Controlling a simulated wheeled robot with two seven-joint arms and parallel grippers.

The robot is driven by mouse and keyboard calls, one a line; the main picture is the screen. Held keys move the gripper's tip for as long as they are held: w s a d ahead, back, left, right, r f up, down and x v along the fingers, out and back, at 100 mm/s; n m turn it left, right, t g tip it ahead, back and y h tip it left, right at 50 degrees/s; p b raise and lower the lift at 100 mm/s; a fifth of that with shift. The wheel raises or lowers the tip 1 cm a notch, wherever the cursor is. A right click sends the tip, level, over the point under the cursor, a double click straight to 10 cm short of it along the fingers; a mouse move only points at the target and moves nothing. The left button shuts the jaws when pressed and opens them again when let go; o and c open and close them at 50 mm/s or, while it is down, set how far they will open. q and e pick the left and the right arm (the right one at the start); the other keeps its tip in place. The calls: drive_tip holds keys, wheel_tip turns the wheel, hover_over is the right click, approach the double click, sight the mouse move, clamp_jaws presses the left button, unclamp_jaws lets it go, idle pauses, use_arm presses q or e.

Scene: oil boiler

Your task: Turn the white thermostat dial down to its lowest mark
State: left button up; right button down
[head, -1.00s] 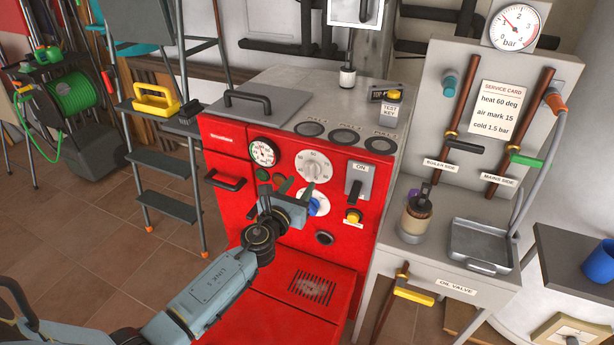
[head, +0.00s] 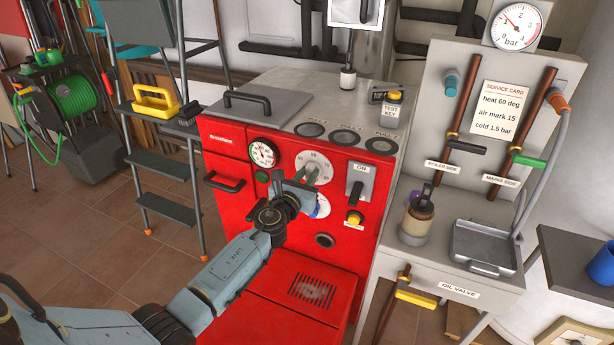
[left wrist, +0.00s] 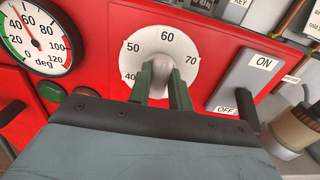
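The white thermostat dial (head: 326,164) is on the upper front of the red boiler, partly behind my left gripper (head: 297,184) in the head view. In the left wrist view the dial (left wrist: 188,48) shows marks 40, 50, 60 and 70, with 60 at the top. Its raised grip (left wrist: 162,68) stands about upright, and its lower part is hidden. The two dark green fingers of my left gripper (left wrist: 162,84) are apart, one on each side of the grip. Whether they touch it is unclear. My right gripper is not in view.
A round gauge (head: 262,153) is left of the dial, with a green button (head: 262,176) below. An ON/OFF lever (head: 360,182) is close on the right. A second white dial (head: 322,206) with a blue part sits just below, partly hidden.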

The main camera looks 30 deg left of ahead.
use_arm(q)
clamp_jaws()
drive_tip(key=shift+n, duration=0.3)
